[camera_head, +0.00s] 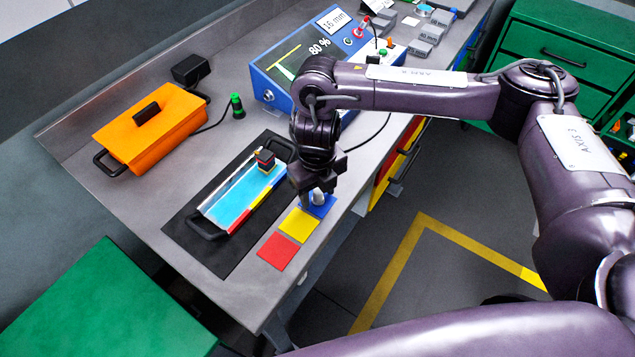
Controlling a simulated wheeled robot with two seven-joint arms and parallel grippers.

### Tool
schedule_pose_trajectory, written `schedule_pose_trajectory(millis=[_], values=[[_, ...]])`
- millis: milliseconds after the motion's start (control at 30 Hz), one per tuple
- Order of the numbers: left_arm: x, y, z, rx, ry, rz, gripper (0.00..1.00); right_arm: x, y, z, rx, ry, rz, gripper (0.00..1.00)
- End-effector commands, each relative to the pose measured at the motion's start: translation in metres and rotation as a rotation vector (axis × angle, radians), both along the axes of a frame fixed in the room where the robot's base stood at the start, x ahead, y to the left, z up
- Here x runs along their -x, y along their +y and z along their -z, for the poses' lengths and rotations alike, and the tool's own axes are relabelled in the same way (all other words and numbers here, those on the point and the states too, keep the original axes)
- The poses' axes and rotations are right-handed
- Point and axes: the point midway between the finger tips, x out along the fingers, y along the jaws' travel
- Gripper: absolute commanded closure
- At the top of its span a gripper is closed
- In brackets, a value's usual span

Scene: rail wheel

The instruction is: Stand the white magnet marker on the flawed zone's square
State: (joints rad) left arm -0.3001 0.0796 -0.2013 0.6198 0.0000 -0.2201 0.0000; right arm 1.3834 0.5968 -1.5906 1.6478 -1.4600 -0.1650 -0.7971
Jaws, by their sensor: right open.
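The white magnet marker (317,196) shows as a small pale upright piece at my right gripper's fingertips, over the blue square (325,208). It looks to be standing on that square, but the fingers hide part of it and contact is hard to tell. My right gripper (312,190) points down around it with its jaws open. The yellow square (299,225) and red square (278,251) lie bare in the same row. A test piece (232,201) with a light blue top and a blue, yellow and red edge lies beside them. My left gripper is out of view.
A small dark block with an orange band (265,161) stands on the test piece, which lies on a black mat (205,254). A blue instrument (290,65) reads 80 % and 16 mm. An orange case (150,130) stands left. The bench's front edge is close to the squares.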

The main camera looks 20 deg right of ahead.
Motion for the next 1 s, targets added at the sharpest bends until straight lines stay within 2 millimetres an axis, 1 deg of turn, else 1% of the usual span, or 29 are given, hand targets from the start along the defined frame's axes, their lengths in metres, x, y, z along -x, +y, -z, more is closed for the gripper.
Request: schedule_pose_trajectory(millis=[33,67,167,500,600,700,800,1000], values=[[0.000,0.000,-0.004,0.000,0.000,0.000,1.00,0.000,0.000,-0.005,0.000,-0.001,0.000,0.53],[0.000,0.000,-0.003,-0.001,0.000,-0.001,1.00,-0.001,0.000,-0.006,0.000,-0.003,-0.001,0.53],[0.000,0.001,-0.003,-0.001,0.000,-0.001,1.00,-0.002,0.000,-0.019,-0.001,-0.006,-0.001,0.53],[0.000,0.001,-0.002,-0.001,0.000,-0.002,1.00,-0.002,0.000,-0.083,0.001,-0.008,-0.002,0.53],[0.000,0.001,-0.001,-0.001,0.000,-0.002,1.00,-0.001,0.000,-0.098,0.001,-0.007,0.000,0.53],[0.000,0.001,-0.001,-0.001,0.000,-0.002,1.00,-0.001,0.000,-0.110,0.001,-0.004,-0.001,0.53],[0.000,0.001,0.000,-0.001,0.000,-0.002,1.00,-0.001,0.000,-0.118,0.000,-0.002,-0.001,0.53],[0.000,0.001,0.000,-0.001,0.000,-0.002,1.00,0.000,0.000,-0.123,0.000,0.000,-0.001,0.53]])
